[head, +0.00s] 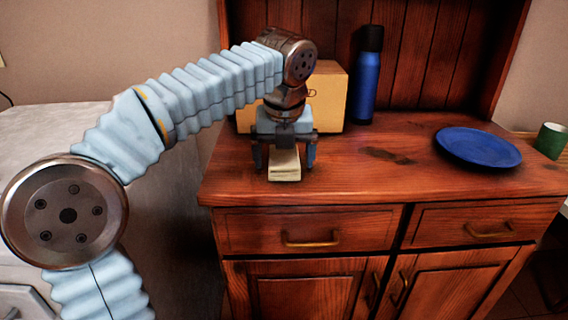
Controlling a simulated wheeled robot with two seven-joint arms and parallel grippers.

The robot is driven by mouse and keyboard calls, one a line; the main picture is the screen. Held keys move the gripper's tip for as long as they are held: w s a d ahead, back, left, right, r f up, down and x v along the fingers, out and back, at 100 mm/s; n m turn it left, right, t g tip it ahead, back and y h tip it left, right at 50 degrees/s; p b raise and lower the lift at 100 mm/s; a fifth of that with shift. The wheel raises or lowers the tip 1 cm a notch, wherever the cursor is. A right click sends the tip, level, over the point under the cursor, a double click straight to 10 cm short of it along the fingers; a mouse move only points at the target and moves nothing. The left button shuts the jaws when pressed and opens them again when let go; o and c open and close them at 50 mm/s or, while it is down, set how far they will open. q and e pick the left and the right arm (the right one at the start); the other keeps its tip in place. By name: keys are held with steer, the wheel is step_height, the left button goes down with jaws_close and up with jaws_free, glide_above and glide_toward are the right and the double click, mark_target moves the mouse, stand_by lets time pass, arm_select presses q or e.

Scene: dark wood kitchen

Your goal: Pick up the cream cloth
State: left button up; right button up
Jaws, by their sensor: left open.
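The cream cloth (284,169) lies as a small folded block on the wooden cabinet top, near its front left edge. My left gripper (284,165) points straight down over the cloth. Its two fingers are apart, one on each side of the cloth, with the tips low near the wood. Small gaps seem to show between fingers and cloth. The back of the cloth is hidden under the gripper. My right gripper is not in view.
A tan box (328,97) stands close behind the gripper. A blue bottle (366,88) stands to its right. A blue plate (478,147) lies at the right, with a green cup (550,141) beyond it. The cabinet top (400,180) between cloth and plate is clear.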

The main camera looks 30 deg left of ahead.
mark_target(285, 153)
arm_select(q)
steer(key=c, duration=1)
steer(key=shift+r, duration=0.2)
steer(key=shift+r, duration=0.25)
steer(key=v, duration=0.1)
steer(key=p+v, duration=0.1)
steer(key=v, duration=0.1)
steer(key=shift+w+a+r, duration=0.1)
steer(key=shift+w, duration=0.25)
steer(key=s+d+r, duration=0.3)
steer(key=s+d+r+p, duration=0.1)
steer(key=s+d+r, duration=0.2)
steer(key=s, duration=0.1)
steer(key=s+d+r+p, duration=0.1)
steer(key=s+d+r, duration=0.2)
steer(key=shift+s+d+r, duration=0.1)
steer(key=shift+s, duration=0.1)
